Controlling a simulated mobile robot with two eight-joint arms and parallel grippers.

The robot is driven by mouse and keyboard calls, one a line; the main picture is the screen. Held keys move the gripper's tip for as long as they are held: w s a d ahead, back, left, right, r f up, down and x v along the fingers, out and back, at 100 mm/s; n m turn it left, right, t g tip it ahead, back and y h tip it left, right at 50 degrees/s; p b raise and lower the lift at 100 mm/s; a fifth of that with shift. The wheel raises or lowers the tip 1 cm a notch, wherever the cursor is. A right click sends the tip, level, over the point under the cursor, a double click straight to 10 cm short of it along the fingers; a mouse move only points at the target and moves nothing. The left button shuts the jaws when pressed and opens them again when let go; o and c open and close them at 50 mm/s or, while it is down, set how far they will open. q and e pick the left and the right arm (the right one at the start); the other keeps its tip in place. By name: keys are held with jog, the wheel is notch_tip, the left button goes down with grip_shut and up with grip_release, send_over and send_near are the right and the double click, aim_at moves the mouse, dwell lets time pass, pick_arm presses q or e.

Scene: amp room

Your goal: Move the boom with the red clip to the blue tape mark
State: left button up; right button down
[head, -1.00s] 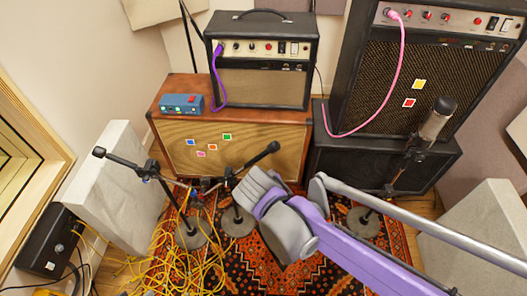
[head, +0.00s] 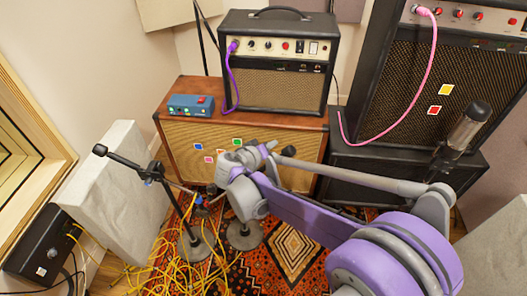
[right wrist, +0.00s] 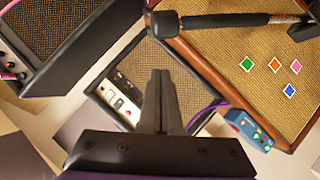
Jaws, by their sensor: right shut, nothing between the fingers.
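Two boom stands rise from the rug. The left stand's boom (head: 125,160) has a blue clip. The other stand's base (head: 244,235) shows, but its upper part is mostly behind my arm; its boom's black end (head: 288,151) shows just above the arm. A red clip is too small and covered to make out clearly. The blue tape mark (head: 199,147) is on the brown cabinet's cloth, also in the right wrist view (right wrist: 296,66). My right gripper (right wrist: 160,72) is shut and empty. A black boom (right wrist: 225,20) crosses just beyond its fingertips.
Green (head: 237,142), orange (head: 221,149) and pink (head: 208,160) marks sit near the blue one. A small amp (head: 270,85) and blue pedal box (head: 190,105) top the brown cabinet. Yellow cables (head: 180,260) tangle around the stands. A microphone (head: 470,125) stands at right.

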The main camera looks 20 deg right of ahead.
pick_arm(q)
jog(key=shift+f+b, duration=0.55)
jog(key=shift+f, duration=0.2)
pick_arm(e)
jog(key=shift+w+d+f, duration=0.2)
jog(key=shift+d+f, duration=1.75)
jog(key=shift+f, duration=0.05)
